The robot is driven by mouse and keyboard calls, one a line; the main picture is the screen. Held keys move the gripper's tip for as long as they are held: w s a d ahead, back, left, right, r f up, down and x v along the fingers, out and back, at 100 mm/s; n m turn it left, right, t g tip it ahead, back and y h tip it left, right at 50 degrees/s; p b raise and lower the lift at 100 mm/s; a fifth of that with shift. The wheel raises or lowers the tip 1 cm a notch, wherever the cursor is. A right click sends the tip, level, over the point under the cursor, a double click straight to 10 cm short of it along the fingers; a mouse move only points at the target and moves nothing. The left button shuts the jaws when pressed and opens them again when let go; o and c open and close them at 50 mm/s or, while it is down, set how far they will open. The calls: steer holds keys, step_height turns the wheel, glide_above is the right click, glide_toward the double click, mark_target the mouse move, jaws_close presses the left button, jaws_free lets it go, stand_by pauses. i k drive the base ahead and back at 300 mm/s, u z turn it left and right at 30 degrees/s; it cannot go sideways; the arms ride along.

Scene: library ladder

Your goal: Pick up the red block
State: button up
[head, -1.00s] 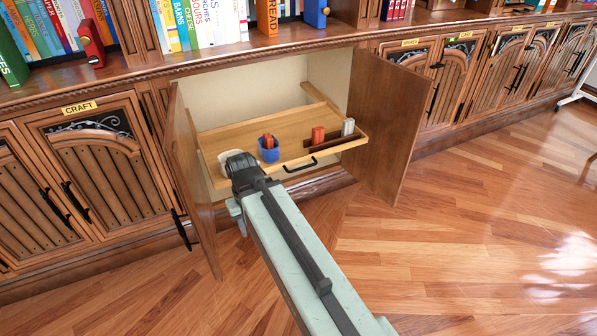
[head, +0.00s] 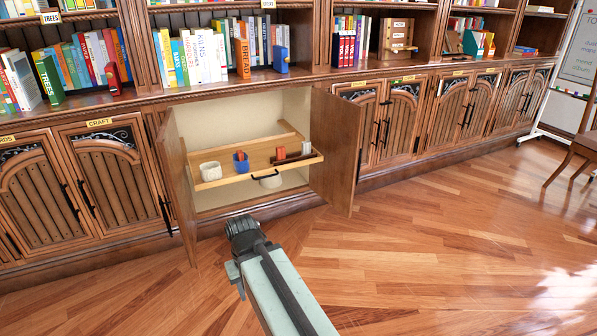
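A pull-out wooden tray (head: 225,178) stands extended from the open cabinet. A small red block (head: 281,153) stands at the tray's right side, at a dark brown holder (head: 298,159). Another red piece (head: 240,156) sticks up out of a blue cup (head: 241,166) near the tray's middle. I cannot tell their exact shapes at this size. My gripper (head: 240,226) shows in front of the cabinet, lower in the picture than the tray and apart from it. Its fingers are hidden behind its dark body, so its opening does not show.
A white cup (head: 210,171) and a pale block (head: 306,148) also stand on the tray. A black handle (head: 266,176) is on its front. Open doors (head: 335,155) flank the tray, the left one (head: 180,185) near my gripper. The wooden floor (head: 430,250) is clear.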

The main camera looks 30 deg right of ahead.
mark_target(281, 152)
steer(key=k, duration=0.4)
steer(key=u, duration=0.65)
steer(key=i, duration=1.35)
steer(key=z, duration=0.6)
steer(key=i, duration=1)
